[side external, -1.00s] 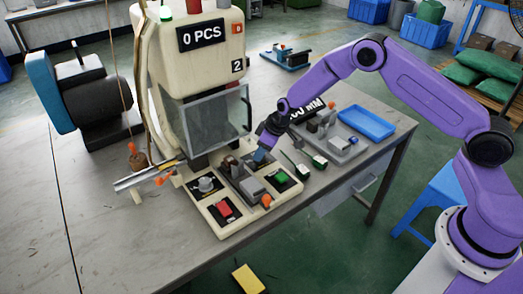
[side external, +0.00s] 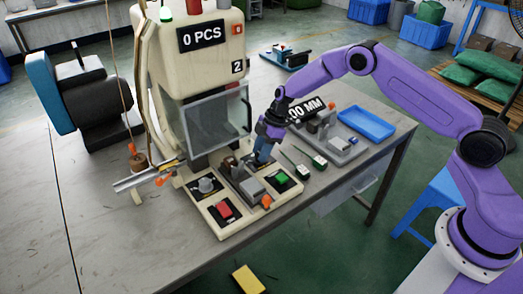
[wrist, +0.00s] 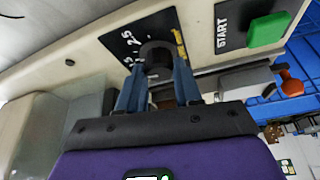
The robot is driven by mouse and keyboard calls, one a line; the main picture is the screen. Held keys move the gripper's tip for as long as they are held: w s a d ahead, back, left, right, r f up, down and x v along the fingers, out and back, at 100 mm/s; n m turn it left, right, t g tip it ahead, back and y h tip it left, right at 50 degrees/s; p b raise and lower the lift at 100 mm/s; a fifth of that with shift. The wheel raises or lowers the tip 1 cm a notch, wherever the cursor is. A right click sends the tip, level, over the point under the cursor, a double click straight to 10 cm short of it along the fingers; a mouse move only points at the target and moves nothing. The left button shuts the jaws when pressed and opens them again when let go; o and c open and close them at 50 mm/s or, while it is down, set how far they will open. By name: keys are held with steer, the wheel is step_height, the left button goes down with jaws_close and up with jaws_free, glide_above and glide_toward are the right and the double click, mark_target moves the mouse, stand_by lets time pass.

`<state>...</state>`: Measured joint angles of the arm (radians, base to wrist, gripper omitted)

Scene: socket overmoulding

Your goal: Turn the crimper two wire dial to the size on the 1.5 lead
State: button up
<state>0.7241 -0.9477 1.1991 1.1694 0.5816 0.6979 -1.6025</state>
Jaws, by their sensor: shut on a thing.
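The crimper (side external: 195,70) is a tall cream machine with a "0 PCS" sign and a small sign reading "2". In the wrist view its dark round dial (wrist: 156,52) sits on a black plate (wrist: 128,40) with white size marks, partly hidden and hard to read, and a yellow mark at the right. My gripper (wrist: 158,68) is shut on the dial, one blue finger on each side. In the side view my gripper (side external: 262,152) points down at the machine's base and hides the dial.
A green START button (wrist: 268,30) is beside the dial plate, and a red button (side external: 224,210) is at the base's front. A grey fixture (side external: 340,140) and a blue tray (side external: 366,123) stand to the right.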

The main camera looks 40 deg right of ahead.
steer(key=shift+n+g, duration=0.3)
steer(key=shift+n, duration=0.5)
steer(key=o, duration=1)
steer(key=shift+o, duration=0.2)
steer(key=shift+r, duration=0.1)
steer(key=v, duration=1.7)
steer(key=shift+w+r, duration=0.15)
